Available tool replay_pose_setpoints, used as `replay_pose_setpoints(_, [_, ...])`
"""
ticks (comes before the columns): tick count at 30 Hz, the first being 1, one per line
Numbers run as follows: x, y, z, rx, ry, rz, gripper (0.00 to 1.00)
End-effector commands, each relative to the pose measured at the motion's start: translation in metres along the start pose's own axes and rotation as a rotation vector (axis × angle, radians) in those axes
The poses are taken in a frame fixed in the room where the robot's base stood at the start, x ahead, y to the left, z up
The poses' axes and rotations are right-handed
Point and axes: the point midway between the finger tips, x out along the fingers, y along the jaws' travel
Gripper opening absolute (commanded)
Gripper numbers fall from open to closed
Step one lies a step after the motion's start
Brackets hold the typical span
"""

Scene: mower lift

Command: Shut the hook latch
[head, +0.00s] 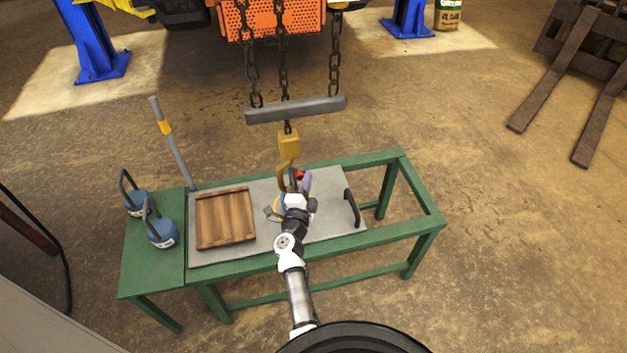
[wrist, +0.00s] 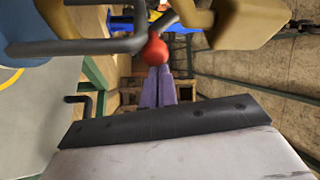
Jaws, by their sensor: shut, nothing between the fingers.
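The yellow hook (head: 289,145) hangs from the chain above the bench, and its lower part is close to my gripper. In the wrist view the yellow hook (wrist: 245,20) fills the upper right. A red ball-shaped knob (wrist: 155,50), apparently on the hook's latch, sits at the top centre; it also shows small in the head view (head: 299,174). My gripper (wrist: 156,72) has purple fingers shut together and empty, right at the knob; whether they touch it I cannot tell. In the head view my gripper (head: 305,180) is beside the hook. Whether the latch is closed I cannot tell.
A blue weight (wrist: 25,25) with a grey handle is beside the hook, partly hidden by my arm in the head view. The green bench (head: 150,255) holds a wooden tray (head: 225,218) and two blue weights (head: 162,234). A grey bar (head: 295,109) hangs above on chains.

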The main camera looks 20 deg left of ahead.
Motion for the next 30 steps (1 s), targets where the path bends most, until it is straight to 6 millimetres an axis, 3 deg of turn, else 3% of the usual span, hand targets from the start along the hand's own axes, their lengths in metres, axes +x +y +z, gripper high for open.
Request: replay_pose_setpoints(30, [-0.006,0.004,0.017,0.075,-0.011,0.038,0.00])
